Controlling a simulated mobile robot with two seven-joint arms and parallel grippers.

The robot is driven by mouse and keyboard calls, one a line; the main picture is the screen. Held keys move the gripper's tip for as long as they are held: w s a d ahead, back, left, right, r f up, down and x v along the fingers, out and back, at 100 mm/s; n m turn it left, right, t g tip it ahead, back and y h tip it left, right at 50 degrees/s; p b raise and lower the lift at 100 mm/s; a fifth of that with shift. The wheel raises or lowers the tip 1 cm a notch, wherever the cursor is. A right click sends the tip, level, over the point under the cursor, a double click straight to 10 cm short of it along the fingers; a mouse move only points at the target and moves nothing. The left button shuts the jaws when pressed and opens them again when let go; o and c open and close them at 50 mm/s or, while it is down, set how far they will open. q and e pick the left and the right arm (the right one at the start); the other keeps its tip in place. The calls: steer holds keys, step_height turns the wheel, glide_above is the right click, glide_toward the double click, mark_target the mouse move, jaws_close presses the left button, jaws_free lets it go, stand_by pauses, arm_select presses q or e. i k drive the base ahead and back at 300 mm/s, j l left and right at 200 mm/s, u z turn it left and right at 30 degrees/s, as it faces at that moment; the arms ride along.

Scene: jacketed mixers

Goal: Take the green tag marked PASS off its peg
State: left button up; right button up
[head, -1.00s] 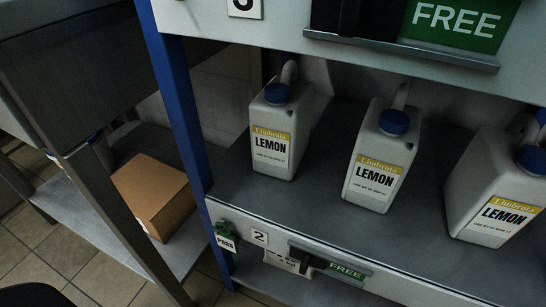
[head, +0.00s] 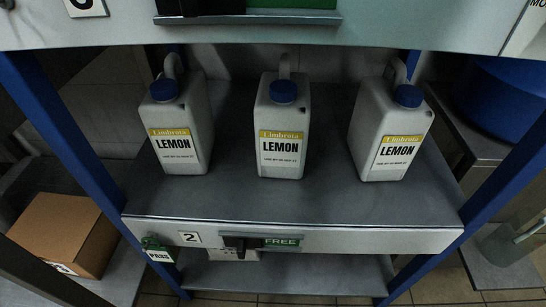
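The green tag marked PASS (head: 159,251) hangs at the left end of the front edge of the shelf numbered 2, beside the blue left post. Its upper part is green and its lower part carries the word PASS on a pale face. The peg itself is too small and dark to make out. Neither of my grippers shows in the head view.
Three white LEMON jugs (head: 283,130) with blue caps stand on the shelf (head: 330,205). A black slider with a green FREE sign (head: 282,242) is right of the number 2 plate (head: 190,238). A cardboard box (head: 62,232) sits at the left.

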mark_target(159, 253)
steer(key=u, duration=0.8)
